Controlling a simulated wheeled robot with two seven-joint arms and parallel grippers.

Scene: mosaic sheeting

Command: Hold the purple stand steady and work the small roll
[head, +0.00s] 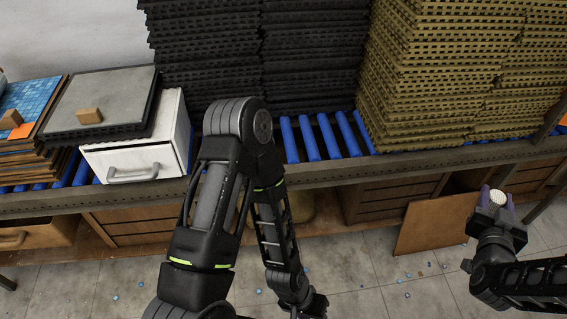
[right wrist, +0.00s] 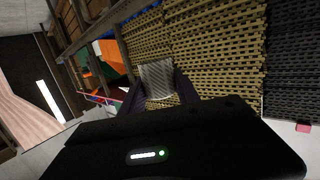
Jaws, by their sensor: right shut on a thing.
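My right gripper (head: 497,199) is at the right of the head view, held up in front of the conveyor. It is shut on a small whitish roll (head: 498,197), whose round end shows between the purplish fingers. In the right wrist view the roll (right wrist: 157,80) looks grey-white and finely ribbed, gripped between two dark purple fingers. My left gripper (head: 311,306) is low at the bottom edge of the head view, partly cut off; its jaws are not clear. I cannot make out a separate purple stand in either view.
A blue roller conveyor (head: 308,139) runs across, bearing black stacks (head: 205,50), tan stacks (head: 450,75) and a white drawer box (head: 140,160). A wooden panel (head: 432,224) leans below. Small blue bits lie on the grey tiled floor (head: 375,270).

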